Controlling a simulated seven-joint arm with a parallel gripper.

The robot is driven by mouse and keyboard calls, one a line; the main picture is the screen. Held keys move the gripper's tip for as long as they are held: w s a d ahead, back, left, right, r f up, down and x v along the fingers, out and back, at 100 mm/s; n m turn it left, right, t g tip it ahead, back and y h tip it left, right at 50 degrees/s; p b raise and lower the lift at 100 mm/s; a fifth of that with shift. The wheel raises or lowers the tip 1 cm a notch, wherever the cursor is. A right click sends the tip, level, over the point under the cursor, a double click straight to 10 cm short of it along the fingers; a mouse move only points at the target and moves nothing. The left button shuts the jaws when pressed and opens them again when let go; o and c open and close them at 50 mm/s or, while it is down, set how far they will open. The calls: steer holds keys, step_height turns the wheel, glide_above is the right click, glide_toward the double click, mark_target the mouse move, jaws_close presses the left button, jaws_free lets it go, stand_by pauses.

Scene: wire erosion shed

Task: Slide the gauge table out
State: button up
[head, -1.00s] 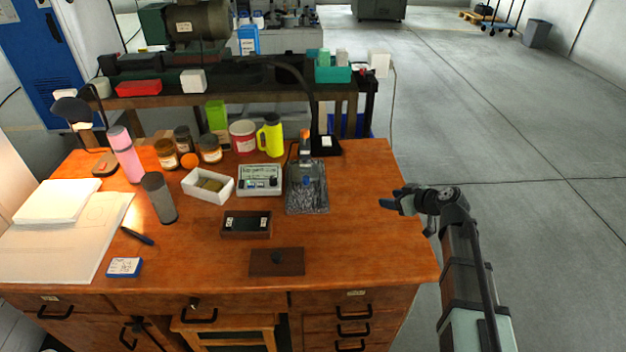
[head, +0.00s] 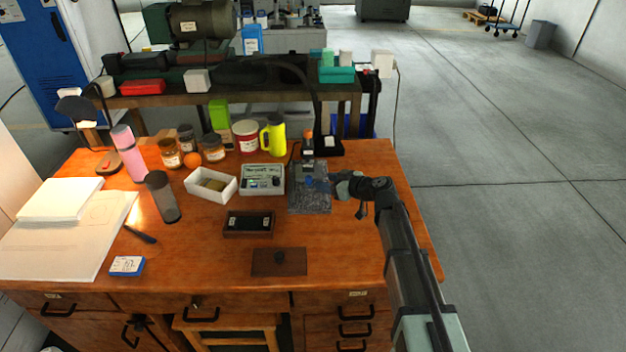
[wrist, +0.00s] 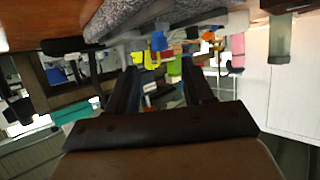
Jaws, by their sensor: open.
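The gauge stand has a grey speckled base (head: 310,204) on the wooden desk, with an orange-topped upright at its back. A grey block, which looks like the gauge table (head: 311,169), sits on this base with a blue knob (head: 309,182) at its front. My gripper (head: 320,185) is open and empty at the right of the blue knob, over the base. The wrist view is upside down. There the blue knob (wrist: 158,41) shows just beyond the fingertips of my gripper (wrist: 162,72), in line with their gap. I cannot tell whether they touch.
Bottles and jars line the back. The desk's right front is clear beneath my arm.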

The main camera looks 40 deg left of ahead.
mark_target(311, 179)
steer(key=shift+x, duration=3.55)
jaws_close()
